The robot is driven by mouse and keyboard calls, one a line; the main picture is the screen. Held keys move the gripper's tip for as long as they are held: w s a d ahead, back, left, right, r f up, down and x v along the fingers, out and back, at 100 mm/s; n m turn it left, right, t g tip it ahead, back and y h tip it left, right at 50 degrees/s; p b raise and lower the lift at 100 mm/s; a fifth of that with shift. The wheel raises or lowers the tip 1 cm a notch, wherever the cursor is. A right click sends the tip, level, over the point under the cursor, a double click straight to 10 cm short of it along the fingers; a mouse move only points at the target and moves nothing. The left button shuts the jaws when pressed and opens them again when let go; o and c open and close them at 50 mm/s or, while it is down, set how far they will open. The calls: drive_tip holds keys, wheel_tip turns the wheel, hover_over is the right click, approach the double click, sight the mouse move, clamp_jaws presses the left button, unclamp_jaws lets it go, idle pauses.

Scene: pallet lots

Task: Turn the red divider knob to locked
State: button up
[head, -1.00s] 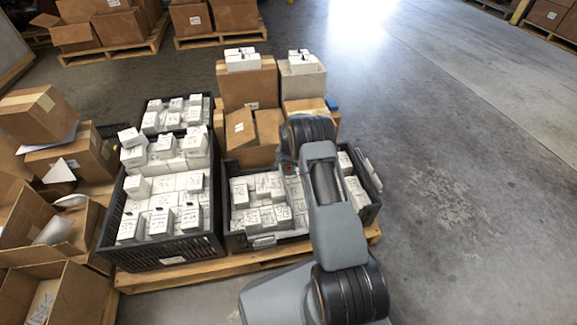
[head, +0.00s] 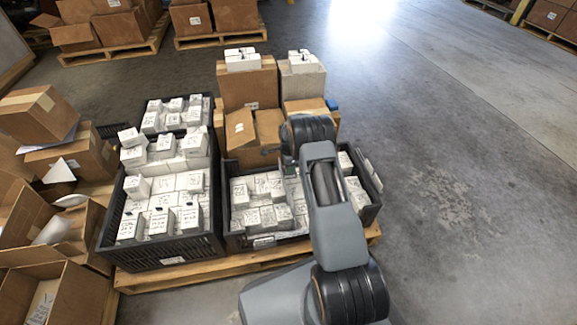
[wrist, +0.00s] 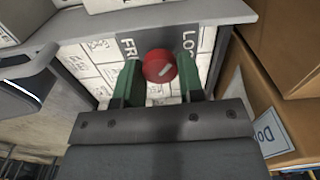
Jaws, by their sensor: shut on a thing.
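The red divider knob (wrist: 159,66) shows in the wrist view, round, with a short pale mark on its right part. It sits on a dark plate (wrist: 128,48) with partly hidden lettering: "FR" on the left and "LO" on the right. The mark slants toward the right, the "LO" side. My gripper (wrist: 160,76) has its two green fingers on either side of the knob, shut on it. In the head view my arm covers the gripper and the knob.
Small white boxes (head: 262,190) fill the black crate (head: 238,238) under my arm. A taller black crate (head: 205,245) of white boxes stands to its left. Brown cartons (head: 247,85) stand behind, and in the wrist view a carton (wrist: 275,95) is close on the right. Floor at right is clear.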

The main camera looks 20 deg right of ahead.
drive_tip(key=shift+w+r+m, duration=0.1)
drive_tip(key=shift+m, duration=1.1)
drive_tip(key=o, duration=0.9)
wheel_tip(320, 180, up, 14)
drive_tip(key=p, duration=0.5)
